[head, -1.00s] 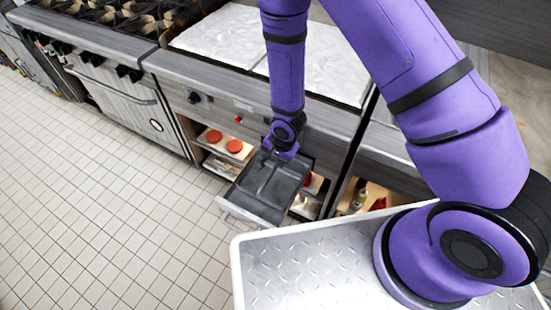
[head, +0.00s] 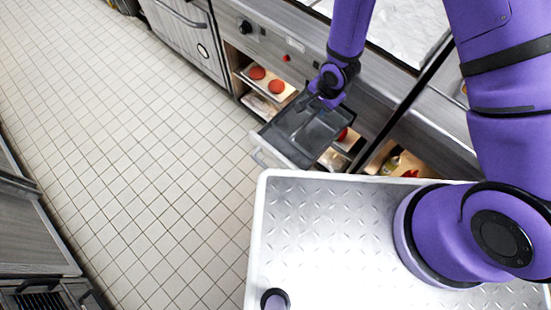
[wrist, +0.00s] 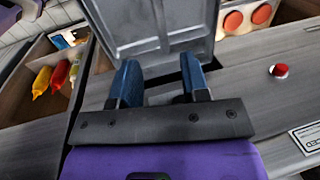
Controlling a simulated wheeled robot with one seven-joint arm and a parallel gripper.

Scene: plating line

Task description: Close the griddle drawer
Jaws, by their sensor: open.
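The griddle drawer (head: 290,137) is a dark grey tray-like drawer pulled out from the griddle front, with a light handle (head: 262,157) at its outer edge. My gripper (head: 325,100) is over the inner end of the drawer, close to the griddle front. In the wrist view my gripper (wrist: 160,82) shows two blue fingers apart with nothing between them. The drawer (wrist: 150,28) lies beyond the fingertips there. I cannot tell whether the fingers touch it.
The griddle (head: 410,25) stands above, with a red button (head: 287,58) on its front. Shelves below hold red patties (head: 257,73). My metal deck (head: 335,225) is near the drawer. Tiled floor (head: 130,140) is clear at left.

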